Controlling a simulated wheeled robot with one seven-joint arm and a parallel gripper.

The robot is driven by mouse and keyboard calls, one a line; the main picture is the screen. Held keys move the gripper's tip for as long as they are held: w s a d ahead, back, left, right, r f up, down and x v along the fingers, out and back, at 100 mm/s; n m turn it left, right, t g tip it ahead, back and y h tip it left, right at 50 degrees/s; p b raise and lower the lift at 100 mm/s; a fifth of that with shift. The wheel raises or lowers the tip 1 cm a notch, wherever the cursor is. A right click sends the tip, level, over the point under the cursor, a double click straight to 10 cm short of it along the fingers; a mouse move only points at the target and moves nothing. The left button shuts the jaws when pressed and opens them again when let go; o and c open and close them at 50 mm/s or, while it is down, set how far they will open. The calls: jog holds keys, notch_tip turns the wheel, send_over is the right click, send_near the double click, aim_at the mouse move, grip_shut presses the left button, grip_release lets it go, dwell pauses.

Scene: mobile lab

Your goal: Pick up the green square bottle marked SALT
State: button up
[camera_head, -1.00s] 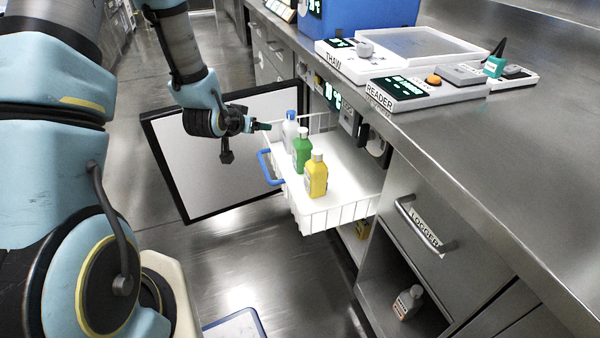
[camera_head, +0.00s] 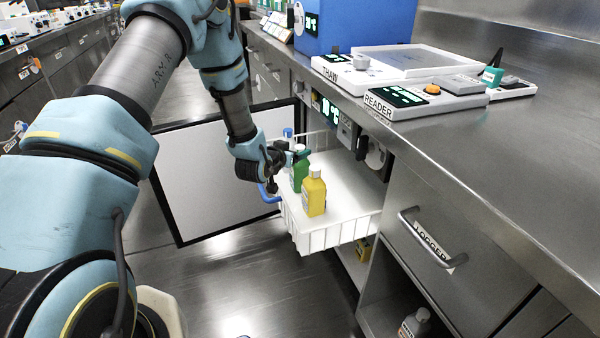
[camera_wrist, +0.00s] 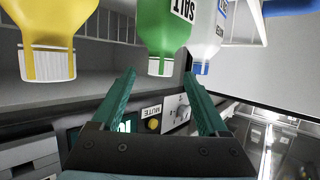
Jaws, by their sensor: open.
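The green square bottle (camera_head: 298,178) with a white cap stands upright in the white wire basket (camera_head: 335,236). In the wrist view, which looks upside down, the green bottle (camera_wrist: 164,28) shows a label reading SALT. My gripper (camera_head: 301,154) is at the height of the bottle's top, on its near left side. In the wrist view my open gripper (camera_wrist: 159,77) has its two teal fingers apart, with the bottle's cap just beyond and between the tips. Nothing is held. Whether the fingers touch the bottle is unclear.
A yellow bottle (camera_head: 314,196) stands close in front of the green one. A white bottle with a blue cap (camera_wrist: 207,35) is close on the other side. The basket hangs out beside the open door (camera_head: 215,170), below the counter edge (camera_head: 440,170).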

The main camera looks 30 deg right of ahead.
jog(key=shift+x, duration=1.25)
grip_shut()
jog(key=shift+r, duration=0.1)
dwell(0.3)
